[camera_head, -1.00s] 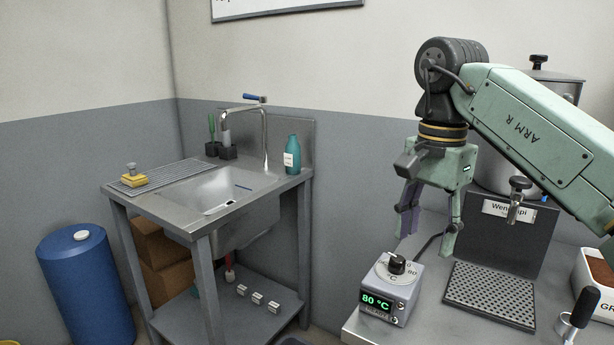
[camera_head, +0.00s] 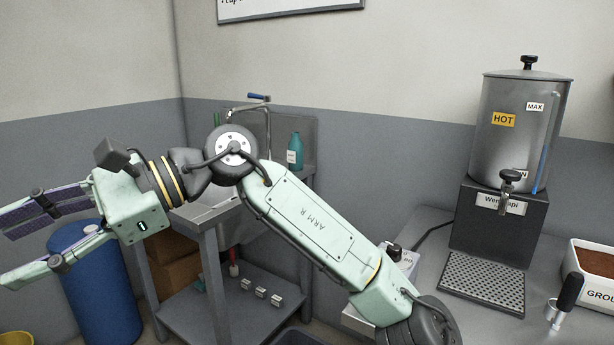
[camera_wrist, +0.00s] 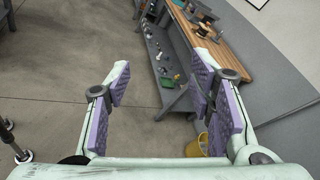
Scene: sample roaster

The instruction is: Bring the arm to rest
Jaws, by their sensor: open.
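My gripper (camera_head: 48,238) is at the left of the head view, at the end of my pale green arm. Its fingers point left, spread apart, with nothing between them. The arm reaches from the lower right across the front of the sink stand. In the wrist view my gripper (camera_wrist: 158,105) is open and empty, with purple pads on both fingers and the floor below.
A steel sink (camera_head: 205,198) and a blue barrel (camera_head: 100,290) stand behind my arm. A hot water urn (camera_head: 520,130) and a box of brown grounds (camera_head: 590,265) are at right. The wrist view shows a wooden bench (camera_wrist: 215,45), a yellow bin (camera_wrist: 198,147) and open floor (camera_wrist: 70,50).

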